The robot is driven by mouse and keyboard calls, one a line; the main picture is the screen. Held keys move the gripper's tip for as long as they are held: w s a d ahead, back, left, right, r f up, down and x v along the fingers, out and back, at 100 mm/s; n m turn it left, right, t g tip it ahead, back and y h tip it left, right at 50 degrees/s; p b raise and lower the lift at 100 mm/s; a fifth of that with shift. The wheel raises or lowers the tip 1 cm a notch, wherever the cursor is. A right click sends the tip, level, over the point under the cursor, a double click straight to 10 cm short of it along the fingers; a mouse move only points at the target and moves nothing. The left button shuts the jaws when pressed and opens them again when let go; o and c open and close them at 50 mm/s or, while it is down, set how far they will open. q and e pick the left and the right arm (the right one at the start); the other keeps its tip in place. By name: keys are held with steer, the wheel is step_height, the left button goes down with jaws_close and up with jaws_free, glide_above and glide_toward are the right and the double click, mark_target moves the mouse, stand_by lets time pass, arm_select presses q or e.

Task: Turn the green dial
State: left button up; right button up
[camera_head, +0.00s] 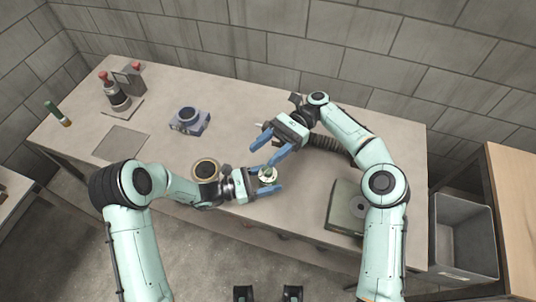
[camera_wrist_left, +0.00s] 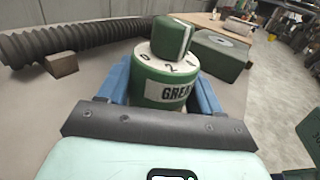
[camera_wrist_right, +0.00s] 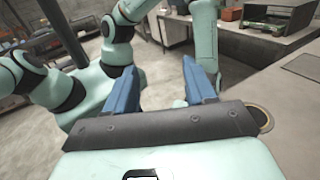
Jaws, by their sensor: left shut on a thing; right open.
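The green dial (camera_wrist_left: 172,38) is a round knob with a white line, on a green cylindrical base with a white numbered ring and a partly hidden label. My left gripper (camera_wrist_left: 162,92) is shut on the base, one blue finger on each side. In the head view the dial (camera_head: 268,174) sits between the left gripper's fingers, near the table's front edge. I cannot tell whether its base touches the table. My right gripper (camera_head: 264,150) is open and empty, just behind and above the dial. It also shows open in its own wrist view (camera_wrist_right: 160,75).
A ribbed black hose (camera_head: 333,149) and a green box (camera_head: 346,208) are to the right. A brass-rimmed disc (camera_head: 206,170) lies left of my left gripper. A blue-grey device (camera_head: 189,121) and red-topped equipment (camera_head: 117,99) stand farther left. The middle back of the table is clear.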

steer(key=shift+o, duration=0.2)
steer(key=s+a+f+t+h, duration=0.2)
steer(key=a+t+h, duration=0.2)
steer(key=a+h, duration=0.2)
steer(key=t+h, duration=0.7)
steer(key=t, duration=0.2)
glide_toward(268, 169)
step_height(268, 169, down, 9)
steer(key=shift+d+f, duration=0.1)
steer(key=shift+d, duration=0.05)
steer(key=shift+c, duration=0.4)
jaws_close()
